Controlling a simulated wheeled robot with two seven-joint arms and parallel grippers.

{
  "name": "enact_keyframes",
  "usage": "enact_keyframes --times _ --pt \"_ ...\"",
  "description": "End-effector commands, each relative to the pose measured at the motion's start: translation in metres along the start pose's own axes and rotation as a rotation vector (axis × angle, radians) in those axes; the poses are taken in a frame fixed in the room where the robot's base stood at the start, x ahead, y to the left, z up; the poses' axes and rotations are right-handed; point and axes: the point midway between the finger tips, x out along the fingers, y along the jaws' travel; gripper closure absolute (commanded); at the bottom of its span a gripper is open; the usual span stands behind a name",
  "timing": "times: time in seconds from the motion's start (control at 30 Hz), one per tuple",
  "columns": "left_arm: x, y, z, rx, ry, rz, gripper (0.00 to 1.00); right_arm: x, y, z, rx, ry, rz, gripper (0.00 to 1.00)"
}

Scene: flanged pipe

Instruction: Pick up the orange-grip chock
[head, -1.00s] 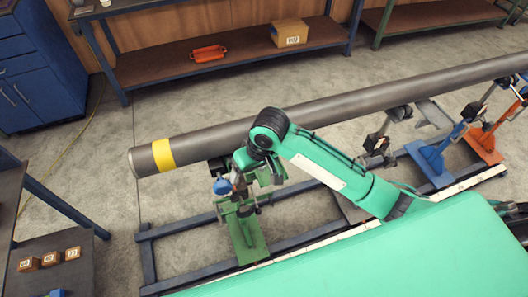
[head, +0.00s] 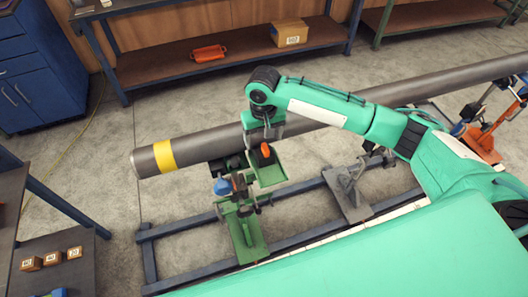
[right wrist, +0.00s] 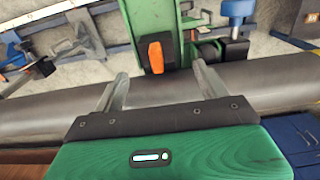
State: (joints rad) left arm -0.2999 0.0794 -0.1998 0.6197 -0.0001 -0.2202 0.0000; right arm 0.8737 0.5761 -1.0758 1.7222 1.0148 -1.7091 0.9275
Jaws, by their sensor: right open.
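The orange grip (head: 265,150) stands up on a green chock (head: 269,173) beside the near side of the long grey pipe. My right gripper (head: 264,133) is over the pipe, close to the grip. In the right wrist view the orange grip (right wrist: 156,56) stands against the green chock (right wrist: 149,20), a little beyond my open, empty right fingers (right wrist: 160,88). It lines up roughly with the gap between them, and they look apart from it. My left gripper is not in view.
The grey pipe (head: 205,147), with a yellow band, runs across the scene. A green stand (head: 247,235) with a blue knob (head: 222,186) is just left of the chock. A dark floor frame (head: 190,226) lies below. A shelf (head: 170,73) stands behind.

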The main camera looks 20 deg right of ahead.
Motion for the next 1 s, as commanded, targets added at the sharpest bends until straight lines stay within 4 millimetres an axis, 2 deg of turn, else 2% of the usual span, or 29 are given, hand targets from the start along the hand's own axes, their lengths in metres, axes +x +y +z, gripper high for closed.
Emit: enact_keyframes --times 0.1,0.37,0.53,0.7,0.97,1.0 --pt "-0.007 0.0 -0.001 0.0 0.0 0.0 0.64 0.018 0.0 0.0 0.001 -0.002 0.001 0.25" --pt "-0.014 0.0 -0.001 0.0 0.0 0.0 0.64 0.037 0.001 -0.001 -0.001 -0.001 0.001 0.25" --pt "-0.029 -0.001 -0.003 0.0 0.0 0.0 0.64 0.058 0.004 -0.007 0.0 -0.001 0.001 0.25" --pt "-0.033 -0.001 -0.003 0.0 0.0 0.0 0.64 0.08 0.004 -0.007 -0.001 0.0 0.0 0.25" --pt "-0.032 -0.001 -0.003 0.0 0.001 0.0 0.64 0.085 0.004 -0.007 -0.001 0.001 0.0 0.25" --pt "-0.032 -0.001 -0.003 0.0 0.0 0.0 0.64 0.085 0.004 -0.007 -0.001 0.001 0.0 0.31"
